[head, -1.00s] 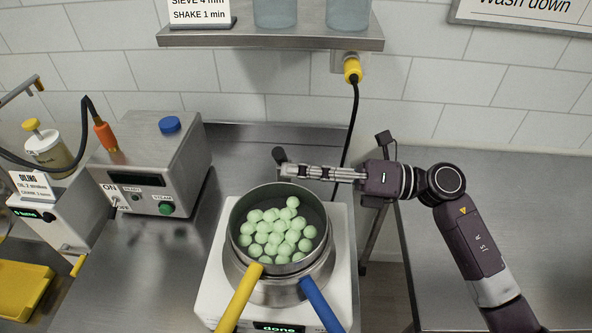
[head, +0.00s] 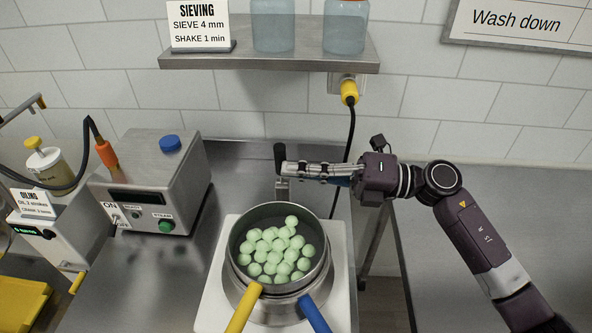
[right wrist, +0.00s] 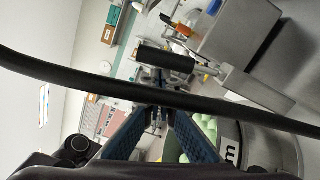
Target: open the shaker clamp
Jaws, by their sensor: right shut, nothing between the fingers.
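The shaker (head: 213,289) is a white square unit carrying a steel sieve pan (head: 236,262) full of pale green balls (head: 276,248). At its back stands the clamp's black handle (head: 280,155), upright on a metal bracket (head: 282,189). My right gripper (head: 289,168) is shut and empty, its fingertips at the handle's right side; I cannot tell whether they touch it. In the right wrist view the black handle (right wrist: 165,59) lies just past the blue-padded fingers (right wrist: 155,112). My left gripper is out of view.
A yellow handle (head: 245,308) and a blue handle (head: 314,312) stick out at the front. A steel control box (head: 160,180) stands left. A shelf (head: 270,58) with two jars hangs above. A black cable (head: 349,140) hangs behind my right gripper and crosses the wrist view.

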